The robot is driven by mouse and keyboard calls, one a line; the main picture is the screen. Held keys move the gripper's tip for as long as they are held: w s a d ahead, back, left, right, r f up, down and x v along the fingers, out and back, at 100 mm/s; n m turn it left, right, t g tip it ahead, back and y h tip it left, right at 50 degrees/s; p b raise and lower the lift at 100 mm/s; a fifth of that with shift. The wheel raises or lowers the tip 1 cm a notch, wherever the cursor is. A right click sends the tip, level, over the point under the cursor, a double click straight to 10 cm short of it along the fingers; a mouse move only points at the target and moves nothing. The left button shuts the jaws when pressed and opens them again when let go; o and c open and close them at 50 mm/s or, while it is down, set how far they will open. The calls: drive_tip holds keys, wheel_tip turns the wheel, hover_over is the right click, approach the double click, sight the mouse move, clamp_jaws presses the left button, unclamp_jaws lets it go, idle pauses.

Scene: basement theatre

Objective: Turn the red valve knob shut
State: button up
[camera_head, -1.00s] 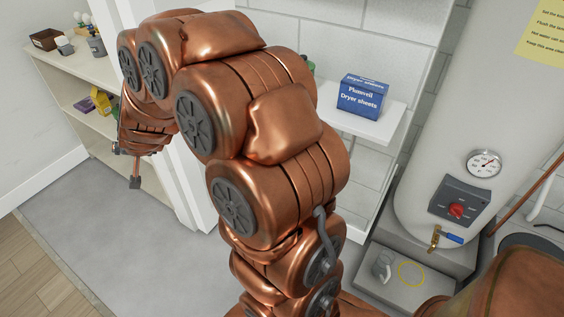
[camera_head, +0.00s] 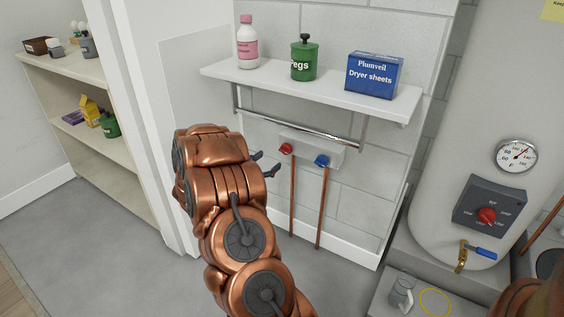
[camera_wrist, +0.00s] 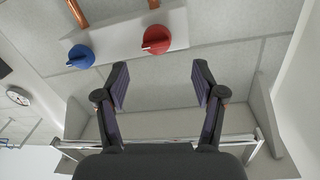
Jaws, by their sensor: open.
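The red valve knob (camera_head: 286,149) sits on a white wall box (camera_head: 312,150) under the shelf, left of the blue knob (camera_head: 321,160). In the wrist view the red knob (camera_wrist: 156,39) is at the top middle, with the blue knob (camera_wrist: 81,57) to its left. My gripper (camera_head: 268,163) is just left of and a little below the red knob in the head view. In the wrist view my gripper (camera_wrist: 160,80) is open and empty, its two fingers apart, and the red knob lies beyond the fingertips, not between them.
A metal rail (camera_head: 300,122) runs under the white shelf (camera_head: 228,76), which holds a pink-labelled bottle (camera_head: 247,45), a green pegs tin (camera_head: 303,60) and a blue dryer sheets box (camera_head: 373,75). Copper pipes (camera_head: 321,210) drop from the box. A water heater (camera_head: 455,120) stands right.

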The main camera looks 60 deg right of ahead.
sight(283, 152)
drive_tip(key=shift+s+d+b, duration=0.2)
drive_tip(key=shift+d+b, duration=0.4)
drive_tip(key=shift+d, duration=1.35)
drive_tip(key=shift+s+d+b, duration=0.15)
drive_tip(key=shift+d+b, duration=0.45)
drive_tip(key=shift+d, duration=1.35)
drive_tip(key=shift+c, duration=0.2)
drive_tip(key=c, duration=1.1)
